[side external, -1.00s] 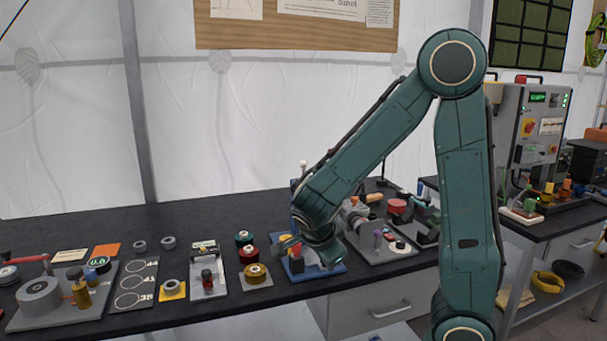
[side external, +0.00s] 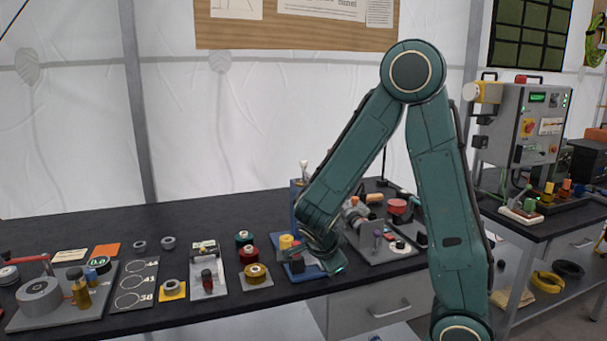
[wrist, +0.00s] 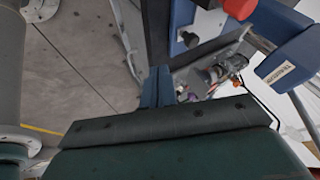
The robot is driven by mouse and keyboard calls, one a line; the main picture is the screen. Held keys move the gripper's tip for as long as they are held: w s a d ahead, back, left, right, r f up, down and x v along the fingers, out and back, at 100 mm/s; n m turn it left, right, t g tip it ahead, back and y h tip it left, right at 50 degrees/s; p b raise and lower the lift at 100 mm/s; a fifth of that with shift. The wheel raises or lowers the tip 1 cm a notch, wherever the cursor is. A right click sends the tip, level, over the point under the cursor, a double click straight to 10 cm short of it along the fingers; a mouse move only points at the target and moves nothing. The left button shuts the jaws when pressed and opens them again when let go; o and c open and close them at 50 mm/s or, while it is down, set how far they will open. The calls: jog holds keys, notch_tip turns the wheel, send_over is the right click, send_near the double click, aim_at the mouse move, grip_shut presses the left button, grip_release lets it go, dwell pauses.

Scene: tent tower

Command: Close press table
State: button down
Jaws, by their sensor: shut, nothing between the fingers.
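In the side view a blue press stands on the bench, with a blue base (side external: 293,272), a blue upright (side external: 295,195) and a pale knob (side external: 304,164) at its top. A yellow part (side external: 286,241) and a small red part show on it. My arm hides much of the press. My gripper (side external: 338,270) is low at the front right corner of the base; I cannot tell if it touches. In the wrist view the fingers (wrist: 155,88) are together and empty. A labelled blue block (wrist: 292,60) and a red knob (wrist: 240,8) show above right of them.
A grey fixture plate (side external: 395,252) with several small parts stands right of the press. Colored spools (side external: 255,272) stand to its left. The bench's front edge and a drawer (side external: 370,310) lie close below my gripper. The bench behind is clear.

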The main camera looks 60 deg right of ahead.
aim_at(320, 265)
jog(key=d+f, duration=0.1)
jog(key=w+d+f, duration=0.1)
jog(key=d+f, duration=0.2)
jog(key=d, duration=0.1)
jog(key=shift+w+f, duration=0.2)
jog(key=shift+w, duration=0.2)
jog(key=shift+w+d, duration=0.55)
jog(key=shift+w, duration=0.1)
jog(key=shift+w, duration=0.1)
jog(key=shift+w+d, duration=1.7)
jog(key=shift+d, duration=0.05)
